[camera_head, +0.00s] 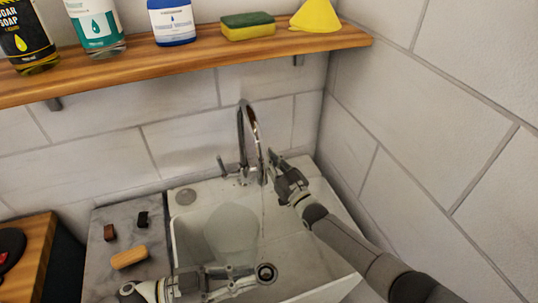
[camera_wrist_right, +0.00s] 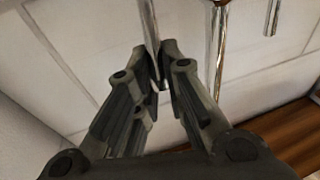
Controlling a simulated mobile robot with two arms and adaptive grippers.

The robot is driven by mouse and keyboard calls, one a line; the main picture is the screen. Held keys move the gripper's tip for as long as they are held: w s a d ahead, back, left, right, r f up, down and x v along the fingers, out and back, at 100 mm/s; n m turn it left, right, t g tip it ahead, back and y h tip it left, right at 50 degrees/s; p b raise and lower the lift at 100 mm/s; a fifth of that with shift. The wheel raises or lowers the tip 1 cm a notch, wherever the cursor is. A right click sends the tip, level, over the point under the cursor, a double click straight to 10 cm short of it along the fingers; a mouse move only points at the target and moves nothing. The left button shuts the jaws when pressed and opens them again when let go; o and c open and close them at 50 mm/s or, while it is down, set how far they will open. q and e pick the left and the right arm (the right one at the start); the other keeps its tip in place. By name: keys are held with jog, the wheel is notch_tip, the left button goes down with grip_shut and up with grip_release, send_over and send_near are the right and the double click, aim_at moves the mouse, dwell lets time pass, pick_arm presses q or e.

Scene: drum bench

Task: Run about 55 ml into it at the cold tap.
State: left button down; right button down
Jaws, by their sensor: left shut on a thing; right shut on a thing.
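The chrome tap (camera_head: 252,130) arches over the white sink (camera_head: 178,235). My right gripper (camera_head: 280,171) is shut on the tap's right-hand lever; in the right wrist view its fingers (camera_wrist_right: 158,82) close on a slim chrome lever (camera_wrist_right: 150,28). A thin pale line, apparently water, drops from the spout. A clear, see-through vessel (camera_head: 230,228) shows faintly in the basin, left of that line. My left gripper (camera_head: 232,281) is low over the basin, shut, apparently on this vessel; the contact is hard to make out. The vessel's water level cannot be read.
The drain (camera_head: 266,273) is in the basin floor. A wooden brush or block (camera_head: 129,257) and two small dark blocks lie on the grey counter (camera_head: 95,270) at left. A wooden shelf (camera_head: 190,58) above holds bottles, a sponge (camera_head: 248,25) and a yellow item.

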jog(key=shift+s+d+f+n+t+y, duration=0.35)
jog(key=shift+t+y, duration=0.15)
jog(key=shift+t, duration=0.3)
jog(key=shift+s+f+y, duration=0.15)
jog(key=shift+s+y, duration=0.1)
jog(key=shift+y, duration=0.05)
jog(key=c, duration=1.5)
grip_release()
jog(key=shift+a, duration=0.1)
notch_tip(320, 180, up, 10)
jog(key=shift+c, duration=0.5)
